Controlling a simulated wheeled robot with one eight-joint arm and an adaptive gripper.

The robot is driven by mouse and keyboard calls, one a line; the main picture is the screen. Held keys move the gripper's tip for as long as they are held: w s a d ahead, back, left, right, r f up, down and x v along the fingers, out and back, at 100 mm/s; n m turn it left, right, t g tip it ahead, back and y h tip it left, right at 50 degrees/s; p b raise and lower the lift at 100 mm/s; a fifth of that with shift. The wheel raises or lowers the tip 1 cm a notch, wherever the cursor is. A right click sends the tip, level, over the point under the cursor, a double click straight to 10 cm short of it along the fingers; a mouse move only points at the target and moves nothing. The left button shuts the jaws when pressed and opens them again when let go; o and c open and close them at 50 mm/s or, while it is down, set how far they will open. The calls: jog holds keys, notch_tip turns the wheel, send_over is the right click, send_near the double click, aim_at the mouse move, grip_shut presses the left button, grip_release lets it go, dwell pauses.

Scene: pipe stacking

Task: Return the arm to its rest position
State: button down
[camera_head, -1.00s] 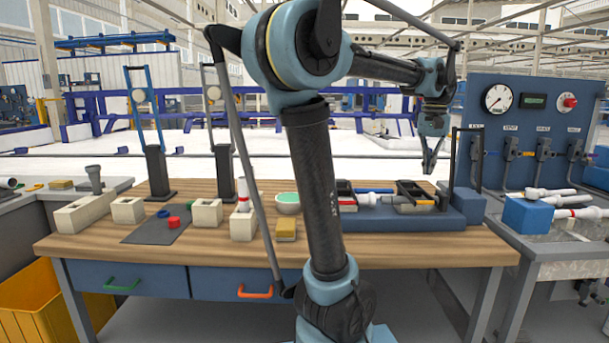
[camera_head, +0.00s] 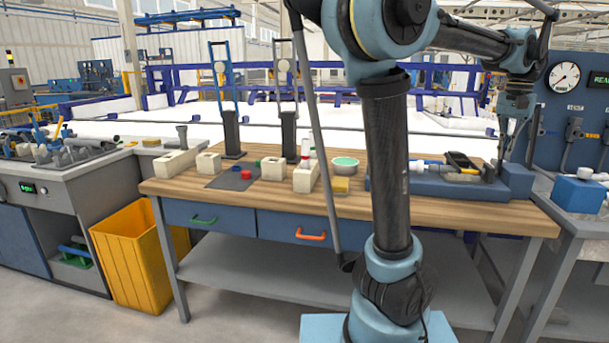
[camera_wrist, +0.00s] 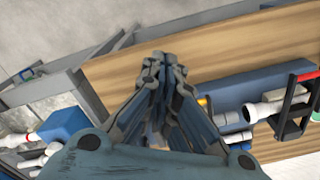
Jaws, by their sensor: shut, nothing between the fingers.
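My arm stands in front of the wooden-topped workbench (camera_head: 455,212) in the head view. It is raised and bent, with the forearm reaching to the right. My gripper (camera_head: 502,155) hangs fingers down near the blue block at the bench's right end. In the wrist view my gripper (camera_wrist: 163,60) has its fingertips together with nothing between them. The far side of the fingers is hidden.
A blue fixture (camera_head: 425,184) with white pipe parts lies near the gripper. A blue block (camera_head: 516,180) stands at its right. Two upright stands (camera_head: 231,135) rise at the back left. A yellow bin (camera_head: 128,255) stands on the floor at left. A gauge panel (camera_head: 565,110) is at right.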

jog(key=w+a+f+n, duration=0.1)
jog(key=a+f, duration=0.2)
jog(key=a, duration=0.3)
jog(key=w+a+f+n, duration=0.1)
jog(key=a+f+n, duration=0.15)
jog(key=a, duration=0.45)
jog(key=s+a+f+n+t, duration=0.1)
jog(key=s+a+f, duration=0.3)
jog(key=a+f, duration=0.7)
jog(key=s+a+f+n+t, duration=0.1)
jog(key=s+a+f+n, duration=0.3)
jog(key=a+f, duration=0.7)
jog(key=shift+s+a, duration=0.3)
jog(key=shift+a, duration=0.35)
jog(key=shift+n, duration=0.25)
jog(key=shift+w+f, duration=0.25)
jog(key=shift+w, duration=0.2)
